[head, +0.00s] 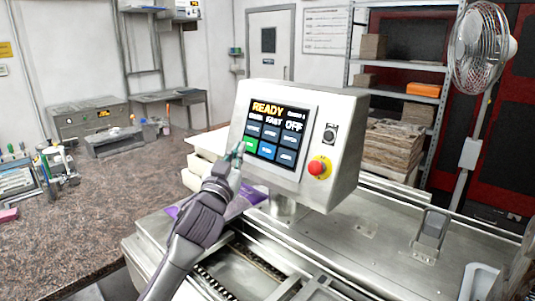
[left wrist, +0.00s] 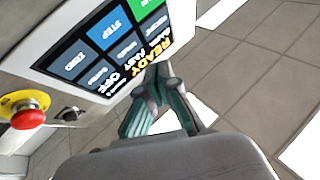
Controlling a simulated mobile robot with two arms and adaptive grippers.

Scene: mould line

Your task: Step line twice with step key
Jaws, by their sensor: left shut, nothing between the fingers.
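The control panel (head: 318,150) is a pale metal box with a dark screen (head: 299,112) reading READY, FAST and OFF. Below the text are rows of blue keys and one green key (head: 250,145). The STEP key (left wrist: 110,35) is blue and sits beside the green key in the left wrist view; its label is too small to read in the head view. My left gripper (head: 239,150) is shut and empty, its fingertips at the screen's left edge by the green key. In the left wrist view its greenish fingers (left wrist: 163,72) are near the screen; contact cannot be told. My right gripper is not in view.
A red stop button (head: 318,167) on a yellow base and a dark rotary switch (head: 330,134) are on the panel's right side. The metal line bed (head: 350,240) runs below the panel. A speckled worktop (head: 90,215) lies left; a fan (head: 482,48) stands right.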

